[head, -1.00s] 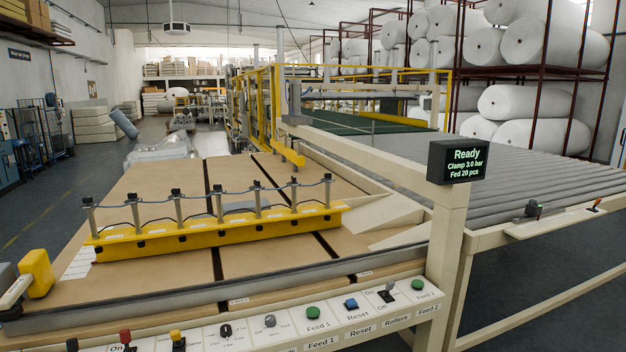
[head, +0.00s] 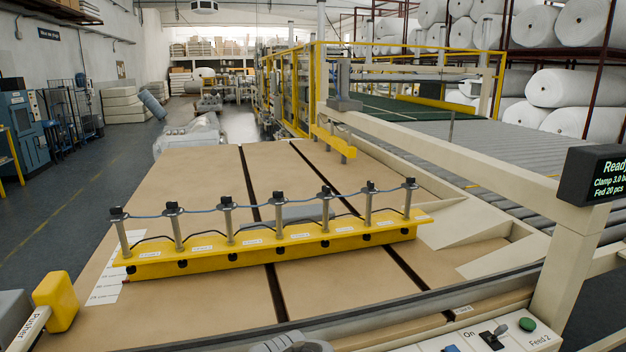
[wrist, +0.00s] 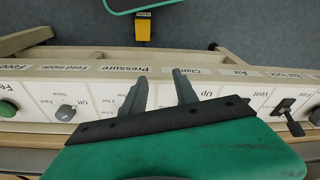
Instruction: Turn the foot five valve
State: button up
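A yellow bar (head: 290,246) lies across the brown boards in the head view. Several grey posts with black tops stand along it, linked by thin blue hose. The small white labels on the bar are too small to read, so I cannot tell which post is foot five. My gripper (wrist: 163,92) is open in the wrist view, its two grey fingers apart with nothing between them. The fingers are over the control panel (wrist: 235,85), near the "Pressure" and "Up" labels. No foot valve shows in the wrist view.
Brown boards (head: 200,300) lie under the bar, with dark gaps between them. A cream post and rail stand at the right, with a display (head: 597,177) reading Ready. A yellow block (head: 56,300) sits at the left front. A green button (head: 527,324) is at the bottom right.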

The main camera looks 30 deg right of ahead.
aim_at(330, 188)
jog(key=w+d+r+t+p, duration=0.1)
jog(key=w+r, duration=0.2)
jog(key=w, duration=0.3)
jog(key=w+d+r+t+y+p, duration=0.1)
jog(key=w+d+r+t, duration=0.1)
jog(key=w+r, duration=0.2)
jog(key=w+d+r+t+p, duration=0.1)
jog(key=w+r, duration=0.3)
jog(key=w, duration=0.5)
jog(key=shift+w+d+n+y+p, duration=0.1)
jog(key=shift+d+n+y+p, duration=0.2)
jog(key=shift+n+p, duration=0.1)
jog(key=w+d+r+t+p, duration=0.1)
jog(key=w+d+r+t, duration=0.4)
jog(key=w+d, duration=0.4)
jog(key=w+d+r+t, duration=0.3)
jog(key=w+d+r, duration=0.3)
jog(key=d, duration=0.5)
jog(key=s+d+r+t+p, duration=0.1)
jog(key=d+r+t, duration=0.4)
jog(key=d, duration=0.7)
jog(key=shift+g, duration=0.6)
jog(key=w, duration=0.2)
jog(key=w+a+p, duration=0.1)
jog(key=w, duration=0.1)
jog(key=w+p, duration=0.1)
jog(key=w, duration=0.2)
jog(key=shift+a+r, duration=0.2)
jog(key=shift+r, duration=0.05)
jog(key=shift+c, duration=0.4)
